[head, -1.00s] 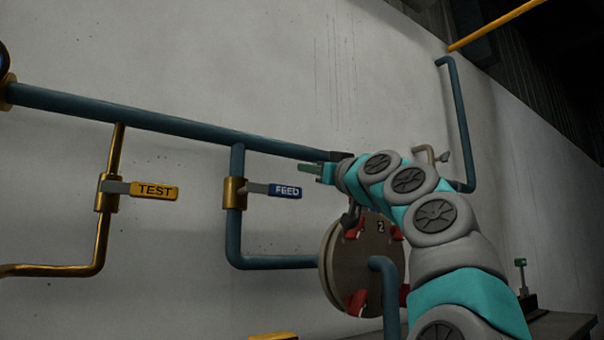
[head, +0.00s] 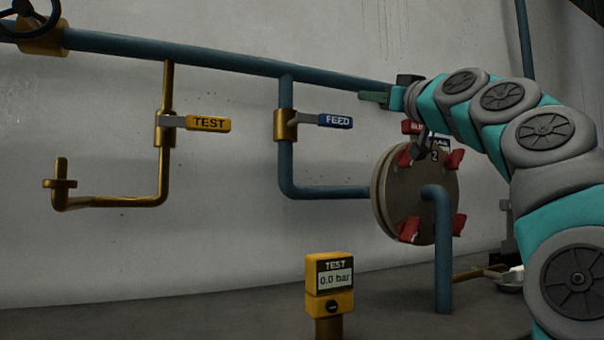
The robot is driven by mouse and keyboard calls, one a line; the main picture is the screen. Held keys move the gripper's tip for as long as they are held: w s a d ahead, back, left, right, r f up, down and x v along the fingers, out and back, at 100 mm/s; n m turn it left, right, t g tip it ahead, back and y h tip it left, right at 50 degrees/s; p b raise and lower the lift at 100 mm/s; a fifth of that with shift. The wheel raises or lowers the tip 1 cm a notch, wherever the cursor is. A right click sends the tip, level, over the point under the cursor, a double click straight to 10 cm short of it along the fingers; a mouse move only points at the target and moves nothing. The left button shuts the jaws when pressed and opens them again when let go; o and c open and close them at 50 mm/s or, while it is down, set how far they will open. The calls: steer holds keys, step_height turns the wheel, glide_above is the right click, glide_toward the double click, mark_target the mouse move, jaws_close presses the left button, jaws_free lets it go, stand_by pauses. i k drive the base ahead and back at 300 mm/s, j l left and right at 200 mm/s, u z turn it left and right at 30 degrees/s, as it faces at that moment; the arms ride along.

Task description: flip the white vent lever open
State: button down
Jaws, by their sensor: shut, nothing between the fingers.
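I cannot make out a white vent lever in the head view. My gripper (head: 372,97) shows as green fingertips pointing left, shut and empty. It is above and right of the blue FEED lever (head: 336,121) and appears apart from it. The FEED lever points right from a brass valve (head: 286,125) on a blue pipe. A red tag or handle (head: 412,127) with partly hidden lettering shows just below my wrist. My arm covers the wall and pipes at the right, so anything there is hidden.
A yellow TEST lever (head: 208,124) sits on a brass pipe at left. A round flanged cover (head: 400,195) marked 2, with red clamps, stands below my arm. A yellow gauge (head: 329,285) reads 0.0 bar. A small white object (head: 510,281) lies at lower right, partly hidden.

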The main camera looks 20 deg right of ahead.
mark_target(516, 273)
steer(key=k+l, duration=0.1)
steer(key=k, duration=0.9)
